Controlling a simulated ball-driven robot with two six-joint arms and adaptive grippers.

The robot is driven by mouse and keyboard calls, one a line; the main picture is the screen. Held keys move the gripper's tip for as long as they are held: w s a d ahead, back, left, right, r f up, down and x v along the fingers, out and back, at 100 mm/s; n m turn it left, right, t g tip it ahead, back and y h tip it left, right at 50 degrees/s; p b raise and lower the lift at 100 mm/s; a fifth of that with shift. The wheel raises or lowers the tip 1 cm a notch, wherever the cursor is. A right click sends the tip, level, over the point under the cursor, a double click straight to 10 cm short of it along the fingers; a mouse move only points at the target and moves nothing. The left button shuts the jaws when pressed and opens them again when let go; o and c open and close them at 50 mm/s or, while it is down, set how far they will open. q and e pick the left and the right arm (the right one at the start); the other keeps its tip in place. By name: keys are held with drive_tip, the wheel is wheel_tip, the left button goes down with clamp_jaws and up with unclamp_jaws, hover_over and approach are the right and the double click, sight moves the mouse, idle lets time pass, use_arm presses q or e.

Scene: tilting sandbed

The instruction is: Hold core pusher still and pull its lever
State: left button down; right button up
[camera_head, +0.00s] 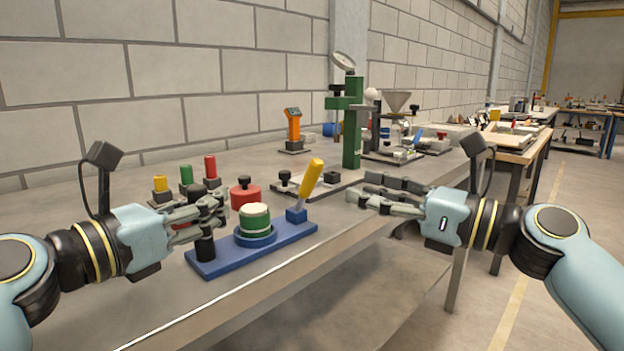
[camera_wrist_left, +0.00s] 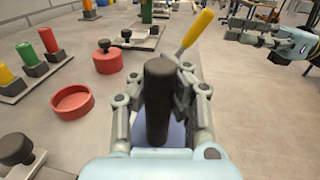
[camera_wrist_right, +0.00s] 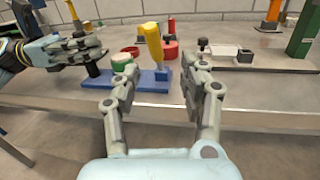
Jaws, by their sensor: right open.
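The core pusher has a blue base (camera_head: 280,243) near the table's front edge. A green cylinder (camera_head: 254,218) sits in its blue ring, and a yellow lever (camera_head: 311,178) leans up and to the right at its right end. A black post (camera_wrist_left: 158,100) stands at its left end. My left gripper (camera_head: 212,213) has its fingers on both sides of this post and looks shut on it; the finger contact is partly hidden. My right gripper (camera_head: 372,195) is open and empty, right of the lever. In the right wrist view the lever (camera_wrist_right: 154,44) stands beyond and between its fingertips.
A red round pot (camera_head: 245,194) with a black knob stands just behind the pusher. Yellow, green and red posts (camera_head: 187,173) stand behind my left gripper. A green stand (camera_head: 352,140) and an orange device (camera_head: 293,125) are farther back. The table's front edge (camera_wrist_right: 180,108) passes below my right gripper.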

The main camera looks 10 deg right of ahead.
sight(310, 194)
drive_tip(key=shift+n+h, duration=0.4)
drive_tip(key=shift+n, duration=0.2)
drive_tip(key=x, duration=1)
drive_tip(key=shift+s+a+r, duration=0.2)
drive_tip(key=shift+s+a, duration=0.15)
drive_tip(key=shift+s, duration=0.05)
clamp_jaws()
